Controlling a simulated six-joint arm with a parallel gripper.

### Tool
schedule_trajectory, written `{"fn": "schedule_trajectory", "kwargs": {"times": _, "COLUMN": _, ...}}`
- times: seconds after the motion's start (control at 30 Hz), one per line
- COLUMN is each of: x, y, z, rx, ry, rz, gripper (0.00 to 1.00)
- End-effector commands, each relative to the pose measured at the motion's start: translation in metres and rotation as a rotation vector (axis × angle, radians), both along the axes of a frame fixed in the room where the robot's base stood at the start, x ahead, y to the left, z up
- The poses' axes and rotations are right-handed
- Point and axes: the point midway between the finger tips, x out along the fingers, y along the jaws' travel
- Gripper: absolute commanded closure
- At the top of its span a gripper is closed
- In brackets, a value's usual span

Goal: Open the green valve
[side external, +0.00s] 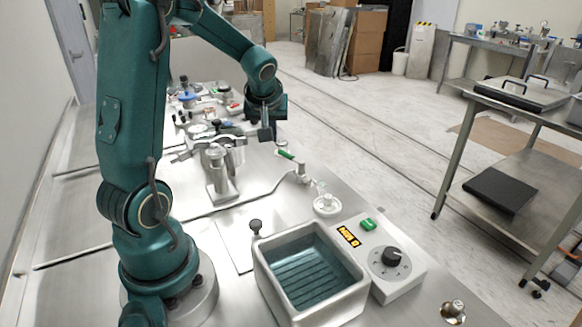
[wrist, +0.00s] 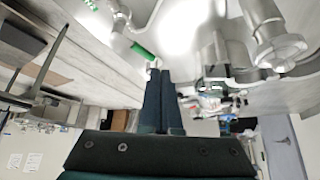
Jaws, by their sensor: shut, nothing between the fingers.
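My gripper (side external: 266,138) is shut and empty, pointing down a little behind and left of the green handle. In the wrist view its two dark fingers (wrist: 159,72) lie together with their tips close to the handle's end. I cannot tell whether they touch it. The valve body under the handle is too small to make out clearly.
A metal clamp-like fitting (side external: 220,170) stands left of the valve, close to my gripper. In front are a white-rimmed basin (side external: 262,262) and a control box (side external: 412,268) with a black knob (side external: 393,256). Several small items crowd the bench behind.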

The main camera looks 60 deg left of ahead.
Motion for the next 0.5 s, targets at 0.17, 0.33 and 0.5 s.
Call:
{"fn": "schedule_trajectory", "kwargs": {"times": 0.17, "x": -0.016, "y": -0.004, "z": 0.027, "rx": 0.003, "ry": -0.005, "rz": 0.004, "gripper": 1.0}}
{"fn": "schedule_trajectory", "kwargs": {"times": 0.33, "x": -0.029, "y": -0.007, "z": 0.046, "rx": 0.003, "ry": -0.003, "rz": 0.002, "gripper": 1.0}}
{"fn": "schedule_trajectory", "kwargs": {"times": 0.5, "x": -0.036, "y": -0.009, "z": 0.057, "rx": 0.002, "ry": -0.002, "rz": 0.001, "gripper": 1.0}}
